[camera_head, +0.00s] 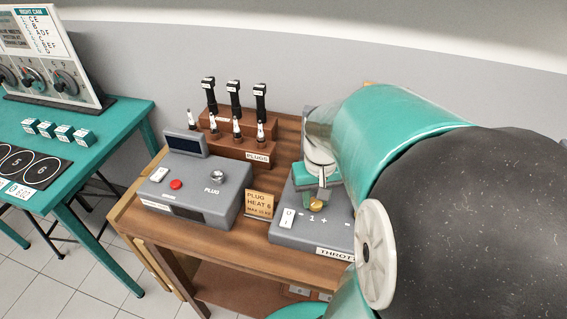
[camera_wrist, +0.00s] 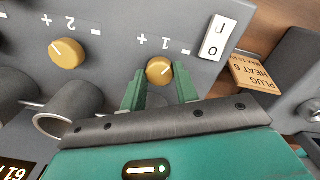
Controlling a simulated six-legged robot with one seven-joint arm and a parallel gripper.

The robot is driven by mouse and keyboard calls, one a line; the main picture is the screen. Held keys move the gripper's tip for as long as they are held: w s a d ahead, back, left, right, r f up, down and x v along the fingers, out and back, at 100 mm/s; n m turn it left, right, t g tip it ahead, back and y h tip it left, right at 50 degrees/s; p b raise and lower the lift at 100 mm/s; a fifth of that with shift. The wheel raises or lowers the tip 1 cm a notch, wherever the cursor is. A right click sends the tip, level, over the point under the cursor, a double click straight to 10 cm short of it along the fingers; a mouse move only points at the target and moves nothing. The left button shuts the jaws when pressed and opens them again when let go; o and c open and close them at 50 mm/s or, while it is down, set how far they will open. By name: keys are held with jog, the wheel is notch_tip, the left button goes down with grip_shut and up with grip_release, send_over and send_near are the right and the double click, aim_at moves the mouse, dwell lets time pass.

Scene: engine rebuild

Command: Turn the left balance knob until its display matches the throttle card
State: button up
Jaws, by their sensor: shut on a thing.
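The grey throttle box (camera_head: 285,236) is on the wooden bench, partly hidden by my arm. In the wrist view it appears upside down, with a brass knob marked 1 (camera_wrist: 159,70) and a brass knob marked 2 (camera_wrist: 66,53), each between minus and plus marks. My gripper (camera_wrist: 160,84) has its two green fingers shut on knob 1, one on each side. In the head view my gripper (camera_head: 316,194) is over the same knob (camera_head: 316,205). Part of a dark display (camera_wrist: 15,172) with pale digits shows at the wrist view's lower left corner, cut off. I see no throttle card.
A white switch (camera_head: 288,218) sits beside knob 1. A tan card reading PLUG HEAT 6 (camera_head: 260,204) stands between the throttle box and the grey plug tester (camera_head: 195,190). A brown plug rack (camera_head: 236,146) is behind. A teal table (camera_head: 110,130) is at left.

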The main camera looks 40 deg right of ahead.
aim_at(316, 202)
jog(key=o, duration=1)
jog(key=shift+c, duration=0.2)
notch_tip(316, 202, up, 14)
jog(key=shift+s, duration=0.15)
